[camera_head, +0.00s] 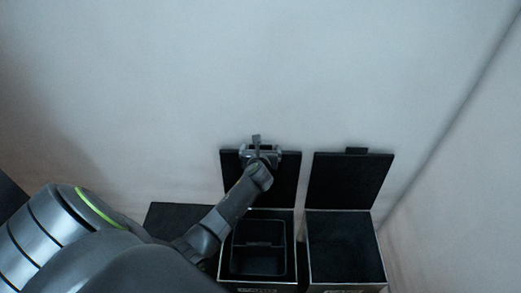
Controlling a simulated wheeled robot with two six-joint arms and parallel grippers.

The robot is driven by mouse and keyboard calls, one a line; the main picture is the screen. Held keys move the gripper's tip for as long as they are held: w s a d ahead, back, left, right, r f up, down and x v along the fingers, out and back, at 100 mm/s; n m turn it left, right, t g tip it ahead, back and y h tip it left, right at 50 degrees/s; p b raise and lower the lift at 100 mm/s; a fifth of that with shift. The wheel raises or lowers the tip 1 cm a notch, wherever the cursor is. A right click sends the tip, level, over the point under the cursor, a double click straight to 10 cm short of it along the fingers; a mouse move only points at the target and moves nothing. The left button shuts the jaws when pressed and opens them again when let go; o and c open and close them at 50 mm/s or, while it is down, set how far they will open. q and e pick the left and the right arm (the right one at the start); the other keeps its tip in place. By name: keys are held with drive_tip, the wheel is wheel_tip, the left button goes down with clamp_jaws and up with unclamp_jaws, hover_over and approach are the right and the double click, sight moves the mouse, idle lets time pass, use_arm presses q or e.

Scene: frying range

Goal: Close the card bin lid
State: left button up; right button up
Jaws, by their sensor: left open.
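Two black bins with raised lids stand by the wall; I cannot read their labels, so I cannot tell which one is the card bin. The middle bin (287,258) has an open top with a dark inner container. Its lid (287,188) stands upright at the back. The right bin (345,250) also has its lid (350,182) raised. My left gripper (257,142) is open at the upper edge of the middle lid, over its face; I cannot tell whether it touches. My left forearm covers part of the middle lid and bin. My right gripper is not in view.
A dark flat top (172,216), partly hidden by my left arm, lies left of the middle bin. A pale wall (330,70) rises close behind the bins, with a corner at the right. The space above the lids is clear.

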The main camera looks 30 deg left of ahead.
use_arm(q)
drive_tip(key=shift+w+a+f, duration=0.1)
drive_tip(key=shift+w+a, duration=0.05)
drive_tip(key=shift+w, duration=0.1)
drive_tip(key=shift+c, duration=0.2)
